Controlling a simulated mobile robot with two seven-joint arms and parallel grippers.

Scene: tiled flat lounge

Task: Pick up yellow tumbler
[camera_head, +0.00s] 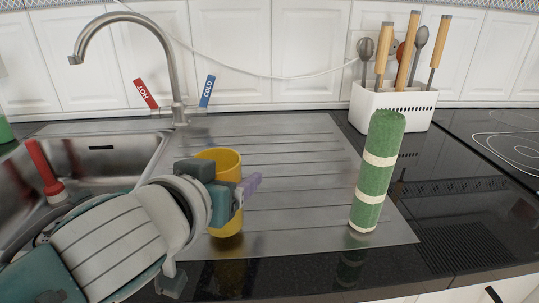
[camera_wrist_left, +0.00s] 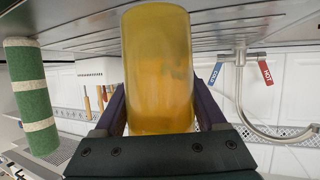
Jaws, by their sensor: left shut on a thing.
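The yellow tumbler (camera_head: 231,166) stands upright on the steel draining board in the head view, partly hidden behind my left gripper. My left gripper (camera_head: 245,190) is shut around its side, with a purple fingertip showing at its right. In the left wrist view the tumbler (camera_wrist_left: 158,70) fills the middle, between the two dark purple fingers of the gripper (camera_wrist_left: 160,115). I cannot tell whether the tumbler's base touches the board. My right gripper is in neither view.
A green cylinder with cream bands (camera_head: 375,175) stands on the draining board (camera_head: 300,160) to the right. Behind it is a white utensil holder (camera_head: 392,105). The tap (camera_head: 178,80) and sink (camera_head: 90,165) are at the left, with a red-handled tool (camera_head: 45,168) in the sink.

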